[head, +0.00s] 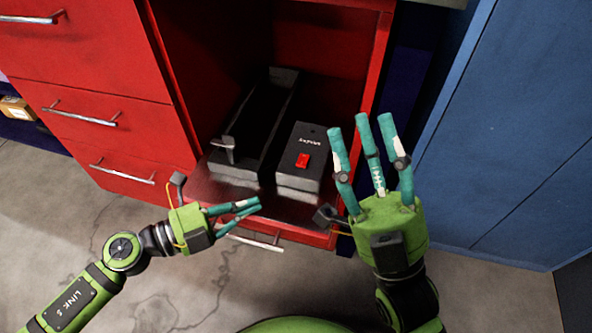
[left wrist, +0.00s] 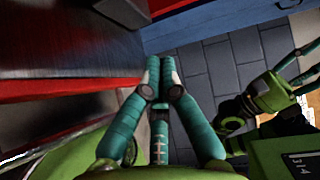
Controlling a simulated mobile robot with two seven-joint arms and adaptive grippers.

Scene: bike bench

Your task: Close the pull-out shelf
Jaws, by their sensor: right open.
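The pull-out shelf (head: 225,188) is a dark red, shiny board at the bottom of an open red cabinet. It sticks out past the cabinet front, with a silver handle (head: 252,241) on its front edge. My left gripper (head: 258,204) is over the shelf's front edge near the handle. Its fingertips meet, with nothing between them; they also show in the left wrist view (left wrist: 160,88). I cannot tell whether it touches the shelf. My right gripper (head: 375,132) is open and empty, with its fingers over the shelf's right side and the cabinet's right wall.
A long black tray (head: 264,105) and a black box with a red switch (head: 308,152) rest on the shelf. Shut red drawers (head: 95,100) stand at left, a blue cabinet (head: 515,130) at right. The concrete floor (head: 210,290) in front is clear.

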